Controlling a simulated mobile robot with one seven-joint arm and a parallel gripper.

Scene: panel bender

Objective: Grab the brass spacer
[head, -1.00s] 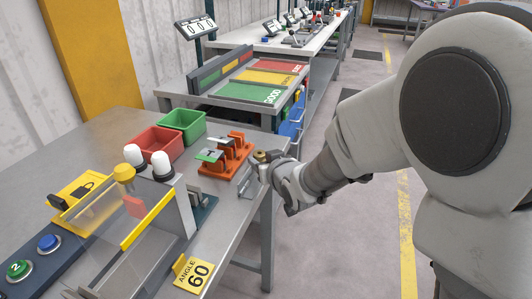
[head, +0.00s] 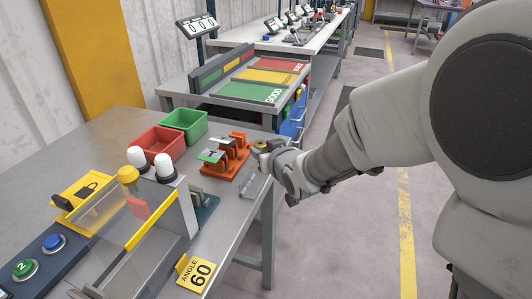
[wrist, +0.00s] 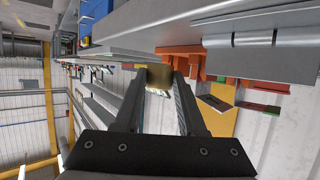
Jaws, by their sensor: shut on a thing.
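The brass spacer (head: 261,145) shows at the tip of my gripper (head: 268,149), by the right edge of the workbench, just right of the orange rack. In the wrist view, the brass spacer (wrist: 159,78) is a blurred brass-coloured block between the two fingertips. My gripper (wrist: 158,84) is shut on it. The fingers hide part of the spacer. I cannot tell from these views how far it is above the bench.
An orange rack (head: 226,160) with upright pieces stands close left of my gripper. A grey metal bracket (head: 252,187) lies on the bench (head: 222,221) near its edge. Red (head: 156,143) and green (head: 184,122) bins stand farther left. The aisle floor is clear.

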